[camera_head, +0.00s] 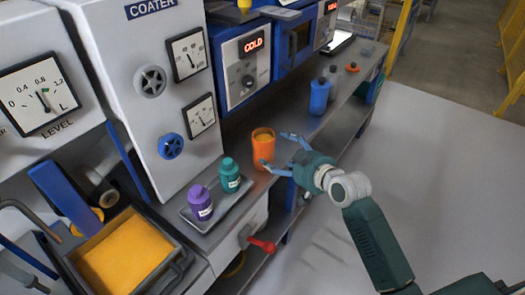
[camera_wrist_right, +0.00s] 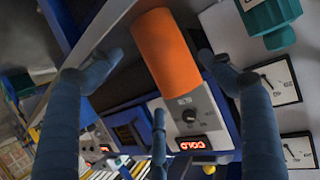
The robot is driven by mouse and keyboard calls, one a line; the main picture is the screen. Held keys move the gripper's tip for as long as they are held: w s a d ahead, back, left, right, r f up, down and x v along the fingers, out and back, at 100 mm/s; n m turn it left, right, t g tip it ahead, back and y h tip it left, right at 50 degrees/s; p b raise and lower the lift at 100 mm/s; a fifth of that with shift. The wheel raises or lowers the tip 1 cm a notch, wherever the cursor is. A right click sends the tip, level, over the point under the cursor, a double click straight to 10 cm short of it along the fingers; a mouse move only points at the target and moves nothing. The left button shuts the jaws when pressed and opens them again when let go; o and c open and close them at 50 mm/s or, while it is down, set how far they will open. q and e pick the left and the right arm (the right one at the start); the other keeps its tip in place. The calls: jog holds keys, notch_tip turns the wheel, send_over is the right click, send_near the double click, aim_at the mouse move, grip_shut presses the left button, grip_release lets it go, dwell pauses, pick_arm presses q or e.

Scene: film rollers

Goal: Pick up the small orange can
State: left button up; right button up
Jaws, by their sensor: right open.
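The orange can (camera_head: 263,150) stands upright near the front edge of the grey counter, with yellow-orange contents showing at its open top. My right gripper (camera_head: 274,152) is open beside the can, its blue fingers spread toward it from the right. In the right wrist view the orange can (camera_wrist_right: 168,50) appears tilted between the spread fingers of the right gripper (camera_wrist_right: 160,62), with gaps visible on both sides. I cannot tell whether any finger touches it. My left gripper is not in view.
A grey tray (camera_head: 213,222) left of the can holds a purple bottle (camera_head: 200,203) and a teal bottle (camera_head: 229,176). The coater machine (camera_head: 150,90) rises behind. The floor (camera_head: 440,170) to the right is clear.

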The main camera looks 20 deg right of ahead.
aim_at(273, 151)
jog(key=shift+x, duration=1.05)
jog(key=x, duration=0.5)
jog(key=shift+w+f, duration=0.25)
jog(key=shift+w, duration=0.1)
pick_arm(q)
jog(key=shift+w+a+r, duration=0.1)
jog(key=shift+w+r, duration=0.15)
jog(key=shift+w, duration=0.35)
pick_arm(e)
jog(key=shift+s, duration=0.1)
jog(key=c, duration=1.2)
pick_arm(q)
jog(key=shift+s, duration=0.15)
pick_arm(e)
jog(key=shift+r, duration=0.2)
